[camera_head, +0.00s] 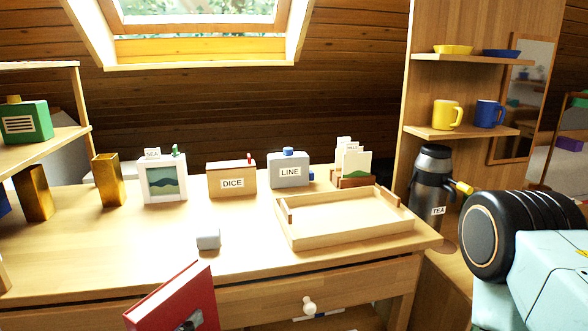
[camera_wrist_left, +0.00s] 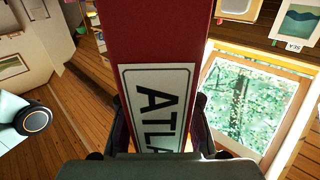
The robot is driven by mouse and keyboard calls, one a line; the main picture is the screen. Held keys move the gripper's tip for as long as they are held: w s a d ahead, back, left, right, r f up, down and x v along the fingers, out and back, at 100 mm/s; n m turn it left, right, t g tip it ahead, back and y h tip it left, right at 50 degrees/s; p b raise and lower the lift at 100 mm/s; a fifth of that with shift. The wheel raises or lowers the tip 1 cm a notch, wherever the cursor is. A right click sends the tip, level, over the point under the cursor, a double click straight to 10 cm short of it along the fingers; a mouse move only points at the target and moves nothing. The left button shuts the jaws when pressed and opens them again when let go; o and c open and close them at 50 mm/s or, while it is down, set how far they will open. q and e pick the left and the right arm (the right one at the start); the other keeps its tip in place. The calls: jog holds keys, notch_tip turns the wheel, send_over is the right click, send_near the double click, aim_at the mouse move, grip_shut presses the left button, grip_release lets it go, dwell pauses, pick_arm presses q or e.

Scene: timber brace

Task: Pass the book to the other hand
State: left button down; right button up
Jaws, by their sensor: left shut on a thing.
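The red book (camera_head: 172,297) is at the bottom edge in the head view, tilted, in front of the desk. In the left wrist view the red book (camera_wrist_left: 158,30) runs up from between the fingers. A white label reading "ATLA" is on it, the rest cut off. My left gripper (camera_wrist_left: 160,130) is shut on the book, one finger on each side. In the head view only a small dark part of it shows against the book. My right arm's pale blue link and black round joint are at the right in the head view; its gripper is not seen.
The wooden desk (camera_head: 120,235) holds a grey block (camera_head: 208,239), an empty wooden tray (camera_head: 350,238), a DICE box (camera_head: 231,180), a LINE box (camera_head: 289,171) and a picture frame (camera_head: 163,180). A TEA flask (camera_head: 432,185) stands at right, near my right arm. Front left desktop is clear.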

pick_arm(q)
jog(key=shift+s+f, duration=0.55)
jog(key=shift+f, duration=0.35)
jog(key=shift+s+f, duration=0.5)
jog(key=shift+f, duration=0.35)
jog(key=shift+d, duration=0.15)
jog(key=d+r+m+g+h, duration=0.7)
jog(key=d+m+g+h, duration=0.15)
jog(key=d, duration=0.35)
jog(key=w+d+f+m+g, duration=0.3)
jog(key=w+f+m+g, duration=0.1)
jog(key=g, duration=0.4)
jog(key=shift+d+f+h, duration=0.35)
jog(key=shift+f, duration=0.15)
jog(key=shift+s+a+m+g+y, duration=0.2)
jog(key=shift+a+m+g, duration=0.3)
jog(key=shift+m+g, duration=0.5)
jog(key=shift+s+a+m+g+y, duration=0.15)
jog(key=shift+a+m+g+y, duration=0.3)
jog(key=shift+g, duration=0.85)
jog(key=shift+s+a+m+g+y, duration=0.15)
jog(key=shift+a+m+g, duration=0.35)
jog(key=shift+m+g, duration=0.55)
